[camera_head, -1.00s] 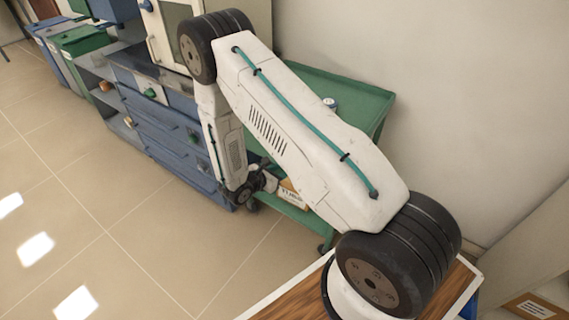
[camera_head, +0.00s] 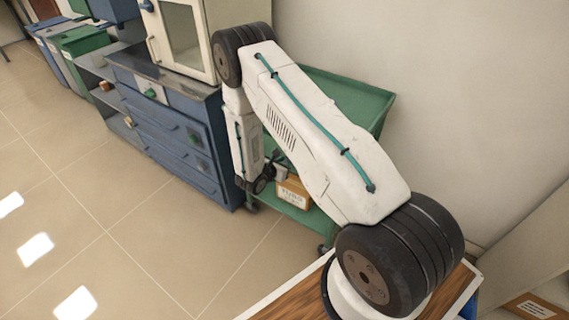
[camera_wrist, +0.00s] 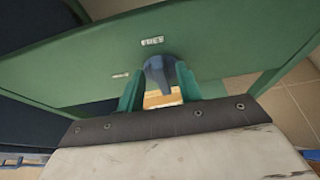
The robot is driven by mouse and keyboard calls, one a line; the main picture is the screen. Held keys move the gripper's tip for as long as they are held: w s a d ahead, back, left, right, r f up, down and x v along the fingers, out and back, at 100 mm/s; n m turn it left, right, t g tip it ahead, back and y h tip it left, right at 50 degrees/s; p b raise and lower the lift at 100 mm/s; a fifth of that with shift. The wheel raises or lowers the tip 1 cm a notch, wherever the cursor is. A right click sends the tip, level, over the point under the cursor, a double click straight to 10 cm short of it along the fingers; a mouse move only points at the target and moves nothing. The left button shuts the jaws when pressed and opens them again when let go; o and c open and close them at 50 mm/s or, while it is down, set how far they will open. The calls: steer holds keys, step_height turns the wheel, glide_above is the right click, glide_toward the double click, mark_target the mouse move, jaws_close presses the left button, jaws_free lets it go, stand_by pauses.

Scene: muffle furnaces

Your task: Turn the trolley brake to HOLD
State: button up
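The green trolley (camera_head: 352,98) stands against the wall in the head view, partly behind my arm. In the wrist view its green panel (camera_wrist: 225,45) fills the upper part. A dark blue brake knob (camera_wrist: 158,70) sits on the panel just under a label reading FREE (camera_wrist: 152,41). A second small label (camera_wrist: 120,75) to the left is too small to read. My gripper (camera_wrist: 159,73) is open, with its teal fingertips apart on either side of the knob. I cannot tell whether either finger touches it.
A blue drawer cabinet (camera_head: 170,125) carrying a pale furnace (camera_head: 184,40) stands left of the trolley. A cardboard box (camera_head: 293,192) lies on the trolley's lower shelf. A wood-topped surface (camera_head: 300,298) is in front. The tiled floor at left is clear.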

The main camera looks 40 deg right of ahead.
jaws_close()
steer(key=shift+w, duration=0.1)
steer(key=f+n+g+h, duration=0.1)
steer(key=n, duration=0.3)
steer(key=w+n+g+h, duration=0.1)
steer(key=n+g+h, duration=0.1)
steer(key=n, duration=0.3)
steer(key=w+a+f+n+g+h, duration=0.1)
steer(key=n+g+h, duration=0.1)
steer(key=n, duration=0.2)
steer(key=shift+w+f, duration=0.15)
steer(key=shift+f, duration=0.15)
stand_by(0.4)
steer(key=shift+n, duration=0.3)
jaws_free()
